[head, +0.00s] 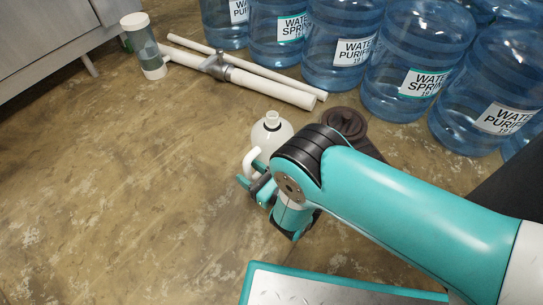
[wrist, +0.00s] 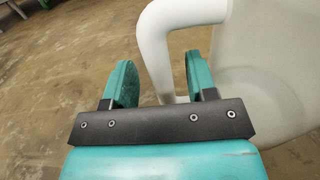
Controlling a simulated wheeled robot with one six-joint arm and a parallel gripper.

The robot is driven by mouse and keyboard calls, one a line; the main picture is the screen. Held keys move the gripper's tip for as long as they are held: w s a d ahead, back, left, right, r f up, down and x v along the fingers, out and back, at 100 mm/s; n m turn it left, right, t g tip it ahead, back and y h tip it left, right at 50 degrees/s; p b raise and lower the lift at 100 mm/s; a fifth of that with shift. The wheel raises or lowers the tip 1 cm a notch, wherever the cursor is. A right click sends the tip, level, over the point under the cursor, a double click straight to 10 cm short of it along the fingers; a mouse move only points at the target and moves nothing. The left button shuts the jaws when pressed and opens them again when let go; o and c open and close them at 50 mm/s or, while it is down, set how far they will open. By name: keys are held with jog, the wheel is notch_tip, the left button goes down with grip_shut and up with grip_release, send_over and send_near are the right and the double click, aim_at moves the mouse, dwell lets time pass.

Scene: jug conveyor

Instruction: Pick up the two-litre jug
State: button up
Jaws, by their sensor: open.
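The white two-litre jug (head: 271,134) stands upright on the floor, partly hidden behind my arm in the head view. Its pale body (wrist: 272,70) fills the right of the wrist view, and its white looped handle (wrist: 154,45) curves down at the centre. My gripper (head: 254,184) is open at the handle side of the jug. In the wrist view my gripper (wrist: 161,82) has one finger left of the handle and the other right of it, by the gap between handle and body. Whether either finger touches the handle cannot be told.
Several large blue water bottles (head: 338,50) stand in a row at the back right. White pipes (head: 265,85) lie on the floor behind the jug, with a clear cylinder (head: 147,50) at their left. A dark brown object (head: 344,122) stands right of the jug. The left floor is clear.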

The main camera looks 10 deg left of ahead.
jog(key=shift+w+a+b, duration=0.25)
jog(key=shift+a+b, duration=0.1)
jog(key=shift+a, duration=0.15)
jog(key=shift+r, duration=0.1)
grip_shut()
notch_tip(320, 180, up, 20)
jog(key=p, duration=1.3)
jog(key=shift+p, duration=0.35)
